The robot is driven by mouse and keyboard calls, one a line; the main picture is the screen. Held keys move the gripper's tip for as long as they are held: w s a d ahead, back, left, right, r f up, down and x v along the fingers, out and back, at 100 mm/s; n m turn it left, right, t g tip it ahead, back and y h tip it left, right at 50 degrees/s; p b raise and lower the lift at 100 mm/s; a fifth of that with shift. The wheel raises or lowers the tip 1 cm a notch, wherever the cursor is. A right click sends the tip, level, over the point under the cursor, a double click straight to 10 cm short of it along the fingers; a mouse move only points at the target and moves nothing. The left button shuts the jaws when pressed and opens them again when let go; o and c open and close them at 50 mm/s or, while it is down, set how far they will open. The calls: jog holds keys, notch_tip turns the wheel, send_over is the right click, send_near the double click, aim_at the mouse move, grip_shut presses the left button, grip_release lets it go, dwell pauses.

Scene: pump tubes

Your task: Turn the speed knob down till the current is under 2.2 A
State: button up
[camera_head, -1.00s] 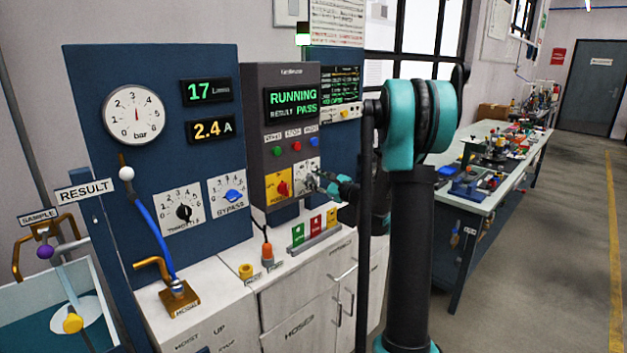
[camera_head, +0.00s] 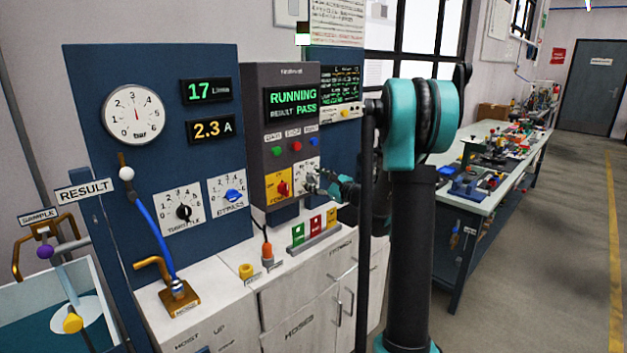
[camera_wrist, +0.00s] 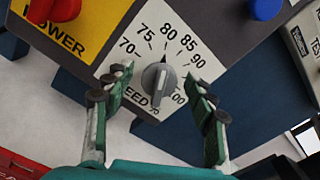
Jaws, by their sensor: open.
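The grey speed knob (camera_wrist: 158,78) sits on a white dial plate (camera_wrist: 188,48) marked from 70 to 100 in the wrist view. Its pointer is up, between 75 and 80 or close to 80. My gripper (camera_wrist: 160,104) is open, with one finger on each side of the knob and a gap to both. In the head view my gripper (camera_head: 322,181) is at the dial and hides much of the knob. The current display (camera_head: 211,130) reads 2.3 A.
The red power switch (camera_wrist: 55,8) on its yellow plate is close by at upper left. A blue button (camera_wrist: 266,8) is at upper right. The throttle knob (camera_head: 184,212) and bypass knob (camera_head: 234,195) are on the blue panel. The main display (camera_head: 292,102) reads RUNNING, PASS.

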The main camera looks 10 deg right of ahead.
jog(key=v, duration=1.1)
jog(key=shift+s+d, duration=0.15)
jog(key=shift+s, duration=0.05)
jog(key=s+a+f+n+g+h, duration=0.2)
jog(key=s+a+f+n+g, duration=0.3)
jog(key=s, duration=0.3)
jog(key=s+a+f+n+g+h, duration=0.1)
jog(key=s+a+f+n+g, duration=0.1)
jog(key=s+a+f+n, duration=0.45)
jog(key=s+d+f+n+g+h, duration=0.1)
jog(key=s+d+f+n+h, duration=0.2)
jog(key=s, duration=0.5)
jog(key=s+d+f+n+g+h, duration=0.2)
jog(key=s+d+f+n+h, duration=0.2)
jog(key=s+n, duration=0.4)
notch_tip(320, 180, down, 2)
jog(key=shift+s+d+f+h, duration=0.2)
jog(key=shift+s+d+h, duration=0.1)
jog(key=shift+s+d, duration=0.55)
jog(key=shift+w, duration=0.15)
dwell(1.0)
